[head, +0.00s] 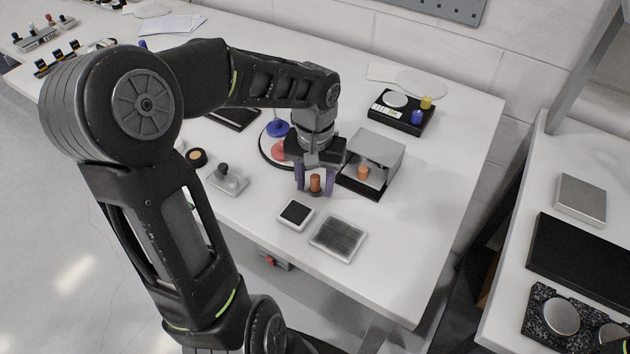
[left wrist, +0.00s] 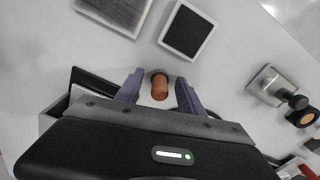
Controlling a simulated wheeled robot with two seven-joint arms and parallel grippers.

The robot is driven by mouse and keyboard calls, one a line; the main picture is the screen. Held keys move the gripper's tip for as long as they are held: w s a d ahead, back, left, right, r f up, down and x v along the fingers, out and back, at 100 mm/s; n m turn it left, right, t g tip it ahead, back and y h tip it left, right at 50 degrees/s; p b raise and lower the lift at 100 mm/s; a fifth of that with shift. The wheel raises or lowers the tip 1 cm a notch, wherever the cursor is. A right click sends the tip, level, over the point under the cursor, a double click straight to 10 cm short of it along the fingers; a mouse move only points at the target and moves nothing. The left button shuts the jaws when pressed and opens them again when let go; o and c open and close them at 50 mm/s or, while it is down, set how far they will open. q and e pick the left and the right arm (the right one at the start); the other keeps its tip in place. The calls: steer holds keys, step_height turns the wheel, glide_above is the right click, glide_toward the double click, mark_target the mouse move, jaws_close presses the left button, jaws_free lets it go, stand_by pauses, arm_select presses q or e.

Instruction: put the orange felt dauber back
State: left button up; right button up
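An orange dauber (head: 315,183) with a dark end shows between the fingers of my left gripper (head: 314,181). In the left wrist view the dauber (left wrist: 159,88) lies between the two purple fingers (left wrist: 160,92), with a gap on each side. The gripper is open around it and not closed on it. Whether the dauber stands on the table is hard to tell. A second orange shape (head: 363,172) shows at the grey box-like fixture (head: 378,150) on a black base, just right of the gripper. I cannot tell whether it is another dauber or a reflection. My right gripper is not in view.
A white-framed black pad (head: 296,214) and a grey ribbed tray (head: 338,238) lie in front of the gripper. A small clear block with a black knob (head: 228,178) is at left. A black tray with blue and yellow pieces (head: 401,112) is behind. The table's right side is clear.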

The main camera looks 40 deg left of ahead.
mark_target(314, 177)
arm_select(q)
step_height(314, 177, up, 12)
steer(key=shift+r, duration=0.2)
stand_by(0.5)
steer(key=shift+f, duration=0.1)
stand_by(0.8)
